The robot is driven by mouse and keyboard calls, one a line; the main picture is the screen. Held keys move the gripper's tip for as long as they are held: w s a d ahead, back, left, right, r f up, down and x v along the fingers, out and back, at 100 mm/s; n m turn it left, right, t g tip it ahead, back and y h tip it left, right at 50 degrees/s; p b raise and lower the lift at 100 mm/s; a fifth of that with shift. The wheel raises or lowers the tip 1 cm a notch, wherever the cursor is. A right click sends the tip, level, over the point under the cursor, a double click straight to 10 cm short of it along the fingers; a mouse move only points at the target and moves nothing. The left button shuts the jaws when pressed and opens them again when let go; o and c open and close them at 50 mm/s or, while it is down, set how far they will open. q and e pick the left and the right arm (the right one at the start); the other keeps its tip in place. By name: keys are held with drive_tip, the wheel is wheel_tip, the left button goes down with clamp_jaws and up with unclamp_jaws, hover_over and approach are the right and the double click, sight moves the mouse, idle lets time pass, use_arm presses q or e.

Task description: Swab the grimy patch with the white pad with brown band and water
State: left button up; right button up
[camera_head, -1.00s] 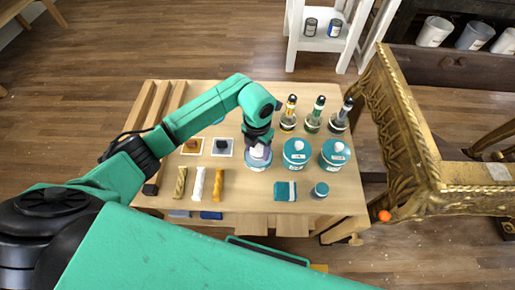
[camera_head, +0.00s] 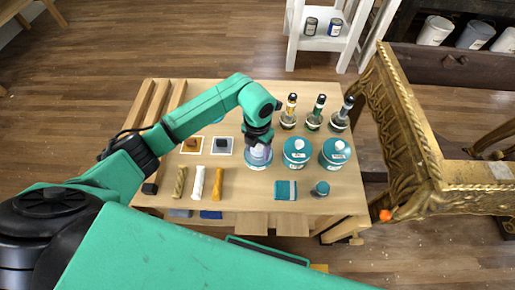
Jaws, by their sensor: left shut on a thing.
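My left gripper (camera_head: 259,138) points down over the left one of three teal jars in a row. It is shut on a small pale thing (camera_head: 258,151) at that jar's top; the gripper hides most of it, and I cannot tell if it is the white pad with brown band. The jar's teal side (camera_head: 258,164) shows below. A white square with an orange-brown block (camera_head: 192,145) and one with a dark block (camera_head: 223,146) lie left of the gripper. I cannot make out a grimy patch on the gilt console (camera_head: 418,135). My right gripper is not in view.
Two lidded teal jars (camera_head: 297,153) (camera_head: 335,153) and several dark-necked bottles (camera_head: 315,115) stand right of my gripper. Rolled cloths (camera_head: 199,182), a teal folded cloth (camera_head: 286,190) and a small teal tin (camera_head: 320,189) lie nearer. An orange ball (camera_head: 385,215) is at the console's corner.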

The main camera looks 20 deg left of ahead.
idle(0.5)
use_arm(q)
wheel_tip(320, 180, up, 7)
drive_tip(key=p, duration=0.5)
idle(0.4)
